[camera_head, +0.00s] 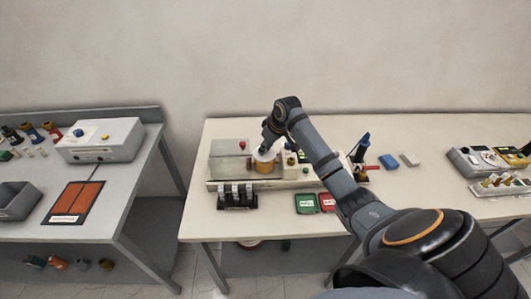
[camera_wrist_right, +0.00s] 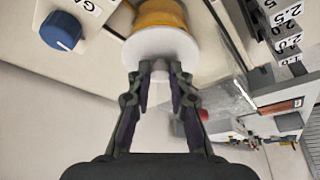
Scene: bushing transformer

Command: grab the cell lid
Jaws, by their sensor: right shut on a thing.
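The cell lid (camera_head: 263,155) is a round white disc on top of an amber cylindrical cell (camera_head: 264,167), on the test apparatus in the middle of the table. My right gripper (camera_head: 267,143) is at the lid from above. In the right wrist view the white lid (camera_wrist_right: 164,43) lies across the fingertips, with the amber cell (camera_wrist_right: 163,13) behind it. There my right gripper (camera_wrist_right: 159,72) is shut on the lid, at its middle. Whether the lid is lifted off the cell I cannot tell. My left gripper is not in view.
A clear box with a red knob (camera_head: 243,145) stands just left of the cell. Black blocks (camera_head: 237,195) and green and red trays (camera_head: 306,204) lie in front. A blue knob (camera_wrist_right: 61,31) is close by. The grey side table (camera_head: 95,227) stands at the left.

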